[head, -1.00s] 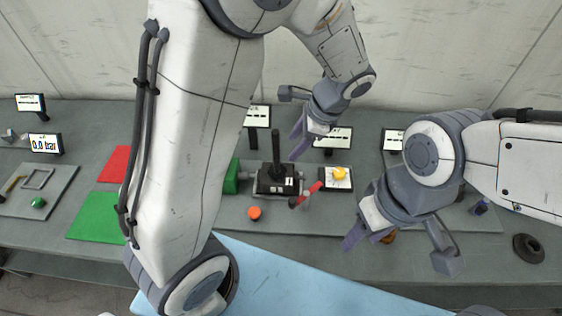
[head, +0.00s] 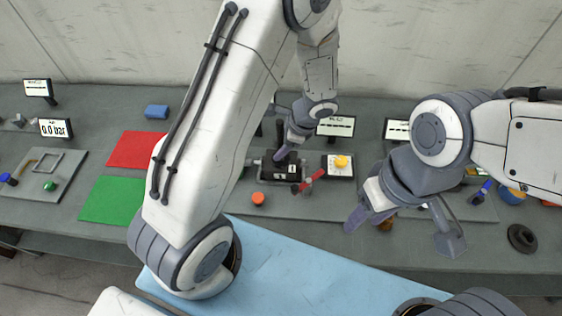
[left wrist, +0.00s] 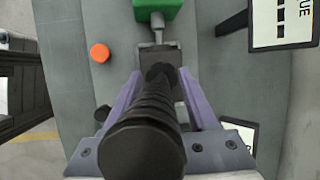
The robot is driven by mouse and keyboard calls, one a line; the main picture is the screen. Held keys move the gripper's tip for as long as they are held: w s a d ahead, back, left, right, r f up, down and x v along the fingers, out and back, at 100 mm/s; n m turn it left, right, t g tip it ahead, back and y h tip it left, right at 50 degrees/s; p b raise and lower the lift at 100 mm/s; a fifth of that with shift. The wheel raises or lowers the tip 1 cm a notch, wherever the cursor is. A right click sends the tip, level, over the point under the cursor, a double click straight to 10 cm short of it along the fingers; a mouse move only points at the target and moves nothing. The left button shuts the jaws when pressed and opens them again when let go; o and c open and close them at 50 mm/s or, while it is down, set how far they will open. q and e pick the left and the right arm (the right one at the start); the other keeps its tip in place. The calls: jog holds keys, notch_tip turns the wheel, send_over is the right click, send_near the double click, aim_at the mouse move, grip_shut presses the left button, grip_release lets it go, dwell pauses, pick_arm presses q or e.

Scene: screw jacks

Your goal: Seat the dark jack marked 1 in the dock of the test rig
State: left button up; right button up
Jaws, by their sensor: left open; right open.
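The dark jack (head: 287,172) with a small white label stands on the grey bench in the middle of the head view. Its black ribbed upright (left wrist: 158,105) rises toward the camera in the left wrist view. My left gripper (head: 284,140) is over the jack, pointing down. Its open fingers (left wrist: 158,82) lie on either side of the upright; contact is not clear. My right gripper (head: 404,228) is open and empty above the right of the bench. A grey plate with a square frame (head: 47,163) lies far left, by a display (head: 56,128) reading 0.0 bar.
A green block (left wrist: 158,8) adjoins the jack's mechanism. A red lever (head: 313,180), an orange knob (head: 258,198) and a yellow button (head: 341,161) are near it. Red (head: 136,149) and green (head: 113,200) mats lie left. A blue block (head: 156,111) sits behind.

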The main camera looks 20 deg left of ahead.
pick_arm(q)
grip_shut()
dwell(1.4)
jog(key=shift+w+r, duration=0.15)
jog(key=shift+r, duration=0.05)
